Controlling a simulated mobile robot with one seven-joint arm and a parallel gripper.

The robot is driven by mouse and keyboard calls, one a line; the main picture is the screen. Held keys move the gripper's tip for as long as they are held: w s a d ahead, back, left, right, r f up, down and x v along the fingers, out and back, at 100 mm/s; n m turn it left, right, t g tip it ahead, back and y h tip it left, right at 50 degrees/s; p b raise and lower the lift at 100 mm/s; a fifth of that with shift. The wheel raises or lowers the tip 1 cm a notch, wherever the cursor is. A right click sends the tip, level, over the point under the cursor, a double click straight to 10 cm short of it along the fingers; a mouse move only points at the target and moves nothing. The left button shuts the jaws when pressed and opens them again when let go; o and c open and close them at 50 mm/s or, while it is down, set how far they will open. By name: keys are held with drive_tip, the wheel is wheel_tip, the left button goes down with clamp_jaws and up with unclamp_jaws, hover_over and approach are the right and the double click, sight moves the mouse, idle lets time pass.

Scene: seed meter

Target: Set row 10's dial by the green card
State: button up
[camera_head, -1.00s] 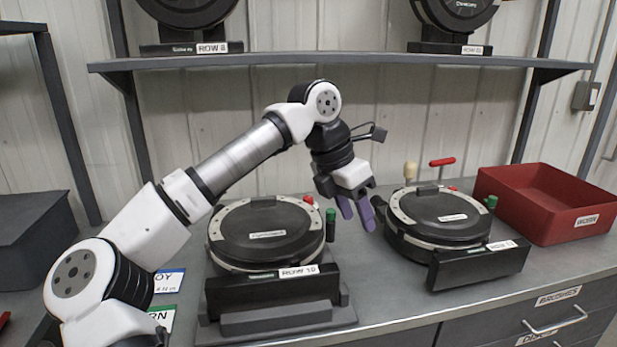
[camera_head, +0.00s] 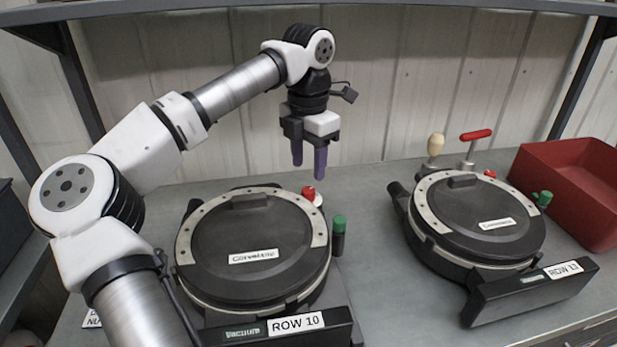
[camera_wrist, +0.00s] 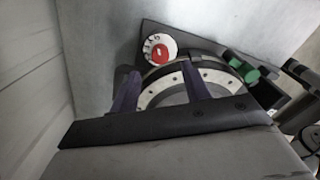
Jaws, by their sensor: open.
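The row 10 seed meter (camera_head: 252,248), a round black unit with a pale ring, stands at the front centre in the head view. Its dial (camera_head: 316,199), a white disc with a red knob, sits behind the meter's upper right edge. The dial also shows in the wrist view (camera_wrist: 158,48), with small black marks too small to read. My gripper (camera_head: 308,167) is open and empty, pointing down above and behind the dial, apart from it. In the wrist view, the dial appears just beyond the purple fingertips (camera_wrist: 160,72). The green card cannot be made out now.
A green-topped handle (camera_head: 339,236) stands at the row 10 meter's right. A red bin (camera_head: 575,190) stands far right. A card (camera_head: 91,320) is mostly hidden by my arm.

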sight(309, 190)
wheel_tip(309, 190, down, 6)
drive_tip(key=shift+r+p, duration=0.1)
drive_tip(key=shift+p, duration=0.35)
drive_tip(key=c, duration=1)
drive_tip(key=shift+n+b, duration=0.3)
drive_tip(key=shift+n, duration=0.1)
drive_tip(key=n+b, duration=0.2)
drive_tip(key=n, duration=0.2)
drive_tip(key=shift+n+b, duration=0.3)
drive_tip(key=shift+b, duration=0.05)
drive_tip(key=n+b, duration=0.2)
drive_tip(key=n, duration=0.4)
drive_tip(key=shift+n, duration=0.3)
drive_tip(key=o, duration=1)
